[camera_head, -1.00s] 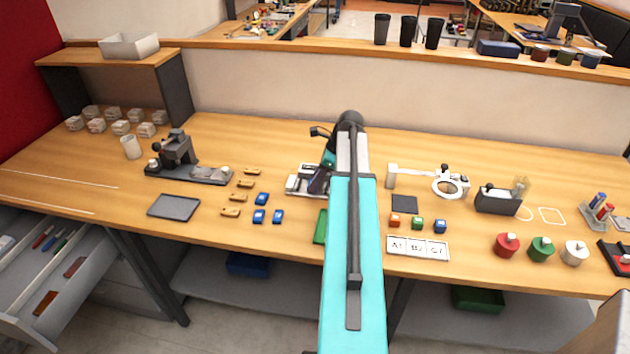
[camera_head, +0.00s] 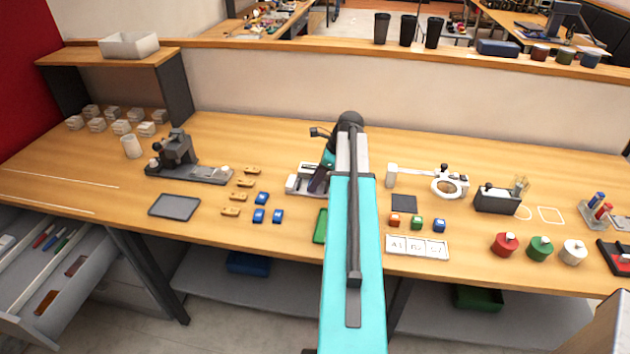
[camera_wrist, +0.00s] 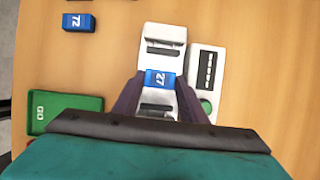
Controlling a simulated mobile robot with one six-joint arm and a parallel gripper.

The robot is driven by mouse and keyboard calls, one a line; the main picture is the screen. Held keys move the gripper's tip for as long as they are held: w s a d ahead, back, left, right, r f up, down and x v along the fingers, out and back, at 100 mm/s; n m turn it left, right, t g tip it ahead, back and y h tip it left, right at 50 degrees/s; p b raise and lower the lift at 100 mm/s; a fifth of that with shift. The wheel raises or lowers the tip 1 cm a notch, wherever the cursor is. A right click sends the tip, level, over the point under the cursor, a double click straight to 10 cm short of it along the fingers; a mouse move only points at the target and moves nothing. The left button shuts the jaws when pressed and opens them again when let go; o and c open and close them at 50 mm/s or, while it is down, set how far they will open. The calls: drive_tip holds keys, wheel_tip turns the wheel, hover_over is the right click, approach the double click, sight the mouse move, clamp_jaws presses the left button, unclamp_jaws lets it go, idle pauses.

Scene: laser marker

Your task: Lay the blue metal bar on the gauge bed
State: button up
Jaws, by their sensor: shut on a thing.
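A blue metal bar (camera_wrist: 160,78), marked 27, is between the two dark fingers of my gripper (camera_wrist: 160,84) in the wrist view. My gripper is shut on it. The white gauge (camera_wrist: 164,33), with dark slots, lies below and around the bar in that view; I cannot tell whether the bar touches its bed. In the head view the gauge (camera_head: 299,187) shows beside my gripper (camera_head: 319,181), and my arm hides the bar and part of the gauge.
A green GO tray (camera_wrist: 62,124) lies left of the gauge. A white readout panel (camera_wrist: 206,72) with a green button stands close on its right. Another blue bar (camera_wrist: 78,22), marked 72, lies at upper left. Several brass pieces (camera_head: 246,184) lie further left.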

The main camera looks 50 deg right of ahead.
drive_tip(key=o, duration=1.1)
drive_tip(key=shift+o, duration=0.2)
drive_tip(key=shift+d+r, duration=0.15)
drive_tip(key=shift+r, duration=0.05)
drive_tip(key=shift+d+r, duration=0.15)
drive_tip(key=shift+r, duration=0.35)
drive_tip(key=b+v, duration=0.2)
drive_tip(key=v, duration=1)
drive_tip(key=shift+s+a+r+b, duration=0.2)
drive_tip(key=shift+s+b, duration=0.15)
drive_tip(key=shift+s, duration=0.05)
